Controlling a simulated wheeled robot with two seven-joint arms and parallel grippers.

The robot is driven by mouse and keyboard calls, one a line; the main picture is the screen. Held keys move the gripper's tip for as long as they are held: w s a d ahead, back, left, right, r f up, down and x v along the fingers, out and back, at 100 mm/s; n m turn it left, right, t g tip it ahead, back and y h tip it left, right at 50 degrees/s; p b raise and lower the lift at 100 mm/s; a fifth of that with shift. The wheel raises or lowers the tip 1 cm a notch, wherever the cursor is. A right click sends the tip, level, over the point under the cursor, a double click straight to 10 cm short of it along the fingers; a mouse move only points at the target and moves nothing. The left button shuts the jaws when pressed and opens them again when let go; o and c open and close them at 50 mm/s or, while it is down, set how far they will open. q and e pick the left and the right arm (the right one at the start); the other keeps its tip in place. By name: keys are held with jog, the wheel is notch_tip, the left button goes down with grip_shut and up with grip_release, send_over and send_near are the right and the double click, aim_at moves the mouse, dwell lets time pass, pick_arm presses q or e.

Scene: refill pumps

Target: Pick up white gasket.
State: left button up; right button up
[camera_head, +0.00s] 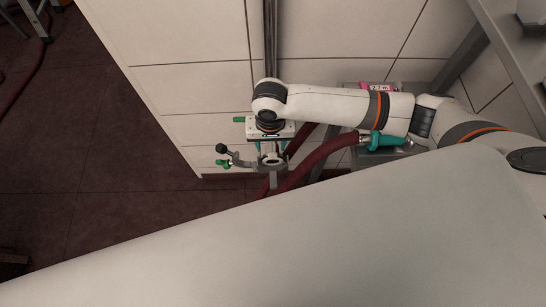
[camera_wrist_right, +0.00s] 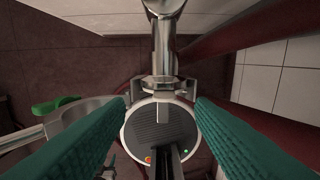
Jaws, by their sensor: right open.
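My right gripper (camera_head: 269,148) points down over an open metal pipe clamp (camera_head: 272,161) at the end of a pipe. In the right wrist view its two teal fingers (camera_wrist_right: 160,103) are open, one on each side of the pipe end (camera_wrist_right: 163,88), with nothing held between them. A round dark ribbed disc (camera_wrist_right: 150,128) with a pale rim shows below the pipe end. I cannot make out the white gasket for certain in either view; the pale rim may or may not be it. My left gripper is not in view.
A dark red hose (camera_head: 318,160) runs close to the right of the clamp, ending in a teal fitting (camera_head: 385,141). White tiled wall (camera_head: 190,85) stands behind. A green clamp handle (camera_wrist_right: 52,105) sticks out left. The dark floor (camera_head: 90,170) at left is mostly clear.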

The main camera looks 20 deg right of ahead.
aim_at(273, 153)
jog(key=shift+s+d+f, duration=0.1)
jog(key=shift+d+f, duration=0.05)
jog(key=shift+f, duration=1.05)
jog(key=shift+s+d+f, duration=0.1)
jog(key=shift+f, duration=1.05)
grip_shut()
